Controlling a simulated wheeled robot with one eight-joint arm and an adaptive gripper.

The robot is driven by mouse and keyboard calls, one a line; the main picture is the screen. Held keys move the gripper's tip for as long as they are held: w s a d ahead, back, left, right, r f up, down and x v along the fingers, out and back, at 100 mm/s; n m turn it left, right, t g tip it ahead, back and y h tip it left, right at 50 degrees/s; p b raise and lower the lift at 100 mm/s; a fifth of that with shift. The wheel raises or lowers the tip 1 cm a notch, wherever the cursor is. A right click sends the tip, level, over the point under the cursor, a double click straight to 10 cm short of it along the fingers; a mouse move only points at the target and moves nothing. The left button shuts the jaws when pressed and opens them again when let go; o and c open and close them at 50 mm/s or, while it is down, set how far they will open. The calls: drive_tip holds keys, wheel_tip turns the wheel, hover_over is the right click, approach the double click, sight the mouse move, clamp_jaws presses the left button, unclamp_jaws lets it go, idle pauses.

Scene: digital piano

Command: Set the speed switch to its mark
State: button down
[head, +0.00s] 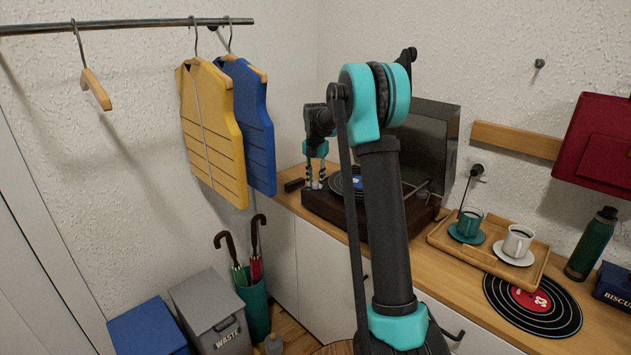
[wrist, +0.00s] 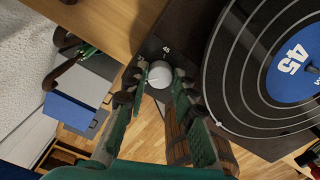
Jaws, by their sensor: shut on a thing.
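The record player (head: 385,222) stands on the wooden counter with its dark lid raised. Its speed switch (wrist: 160,74) is a pale round knob at the deck's corner, seen in the wrist view. A small white "45" mark (wrist: 166,50) is printed just above the knob in that view. My gripper (wrist: 158,92) is shut on the knob, one finger on each side. In the head view my gripper (head: 316,182) reaches down at the player's left end, and the knob cannot be made out there.
A black record with a blue "45" label (wrist: 291,62) lies on the platter close beside my fingers. A wooden tray (head: 441,237) with cups stands right of the player. Yellow (head: 210,130) and blue (head: 252,120) vests hang at left. A small dark object (head: 293,185) lies beside the player.

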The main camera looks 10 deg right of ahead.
drive_tip(key=shift+n, duration=2.2)
drive_tip(key=c, duration=1.2)
unclamp_jaws()
